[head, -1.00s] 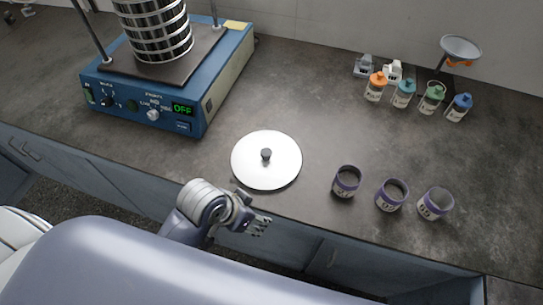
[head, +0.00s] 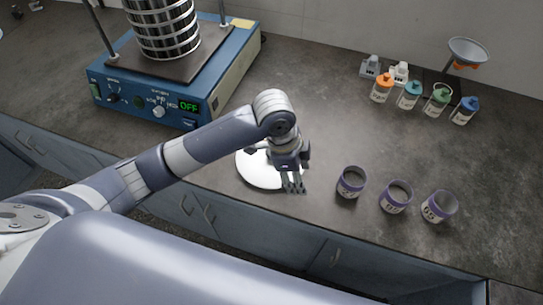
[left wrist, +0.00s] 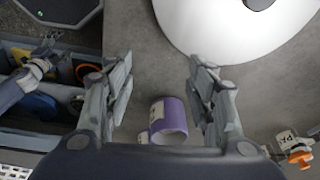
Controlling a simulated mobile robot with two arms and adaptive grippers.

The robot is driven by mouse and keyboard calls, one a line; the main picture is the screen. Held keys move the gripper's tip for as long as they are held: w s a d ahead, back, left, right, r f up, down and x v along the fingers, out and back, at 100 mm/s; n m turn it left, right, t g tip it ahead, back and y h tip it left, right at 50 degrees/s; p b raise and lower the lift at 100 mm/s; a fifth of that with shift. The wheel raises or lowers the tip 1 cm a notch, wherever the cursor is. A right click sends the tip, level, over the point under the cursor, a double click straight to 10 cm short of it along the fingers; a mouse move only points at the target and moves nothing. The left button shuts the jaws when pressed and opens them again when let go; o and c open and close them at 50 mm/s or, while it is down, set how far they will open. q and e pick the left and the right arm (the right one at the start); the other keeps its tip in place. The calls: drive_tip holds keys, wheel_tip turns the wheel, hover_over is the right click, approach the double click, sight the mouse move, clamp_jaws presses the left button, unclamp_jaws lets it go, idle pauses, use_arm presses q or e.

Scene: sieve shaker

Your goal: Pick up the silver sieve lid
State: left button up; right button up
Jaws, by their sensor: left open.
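The silver sieve lid (head: 256,175) lies flat on the grey counter in the head view. My left gripper (head: 293,187) hangs over its right part, fingers pointing down, and hides some of the lid and its knob. In the left wrist view the lid (left wrist: 232,30) is at the top right, beyond the fingertips, with part of its dark knob at the top edge. My left gripper (left wrist: 160,72) is open there, with nothing held. What seems to be my right gripper (left wrist: 45,52) shows small at the left of that view; its jaw state is unclear.
Three purple-banded cups (head: 396,197) stand right of the lid; one purple cup (left wrist: 169,118) appears between the fingers in the wrist view. The blue shaker (head: 150,103) with its sieve stack (head: 163,30) is at the back left. Small bottles (head: 410,95) stand at the back right.

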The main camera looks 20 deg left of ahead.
use_arm(q)
drive_tip(key=w+a+r+m+g+y, duration=0.1)
drive_tip(key=w+a+r+m+y, duration=0.15)
drive_tip(key=w+a+r, duration=0.55)
drive_tip(key=shift+n, duration=0.35)
drive_tip(key=f, duration=0.4)
drive_tip(key=s+a+f, duration=0.1)
drive_tip(key=f, duration=0.2)
drive_tip(key=shift+p, duration=0.35)
drive_tip(key=f, duration=0.2)
drive_tip(key=f+p, duration=0.1)
drive_tip(key=f, duration=0.1)
drive_tip(key=shift+w+d+f, duration=0.1)
drive_tip(key=shift+w, duration=0.15)
drive_tip(key=shift+f, duration=0.55)
clamp_jaws()
